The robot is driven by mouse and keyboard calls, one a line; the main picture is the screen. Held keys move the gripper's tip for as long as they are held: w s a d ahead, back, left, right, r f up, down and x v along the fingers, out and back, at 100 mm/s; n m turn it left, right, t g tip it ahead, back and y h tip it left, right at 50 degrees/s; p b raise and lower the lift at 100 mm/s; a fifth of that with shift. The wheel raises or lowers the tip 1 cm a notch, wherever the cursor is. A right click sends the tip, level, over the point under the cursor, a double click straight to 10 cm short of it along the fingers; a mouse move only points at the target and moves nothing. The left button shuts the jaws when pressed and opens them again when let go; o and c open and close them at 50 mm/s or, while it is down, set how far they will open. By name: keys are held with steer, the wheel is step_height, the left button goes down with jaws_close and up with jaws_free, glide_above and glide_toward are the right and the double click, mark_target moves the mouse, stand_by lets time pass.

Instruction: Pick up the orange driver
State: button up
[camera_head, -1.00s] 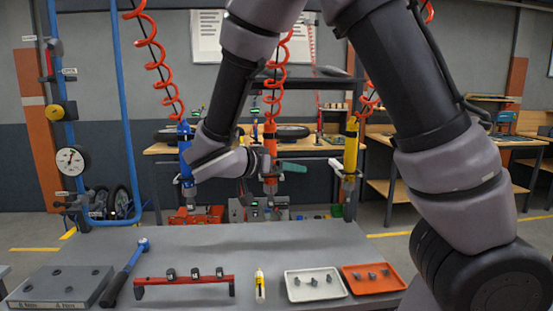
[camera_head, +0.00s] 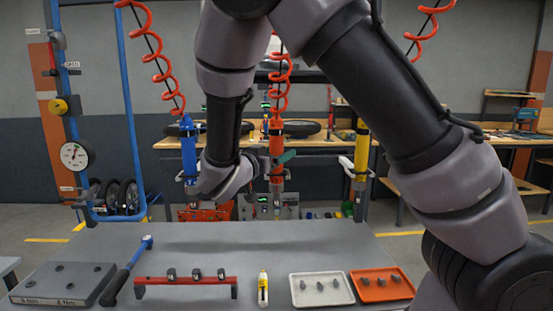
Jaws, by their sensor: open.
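The orange driver (camera_head: 277,146) hangs upright from a red coiled hose, between a blue driver (camera_head: 188,150) and a yellow driver (camera_head: 361,155). A teal-green piece shows at its right side. My gripper (camera_head: 264,161) is at the left side of the orange driver's body, pointing right, with its jaws open. The fingertips are small and partly hidden by my wrist and the driver. I cannot tell whether they are around the driver or only beside it.
A blue pipe frame (camera_head: 124,95) stands at left.

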steer(key=shift+x, duration=1.35)
jaws_close()
steer(key=shift+r, duration=0.15)
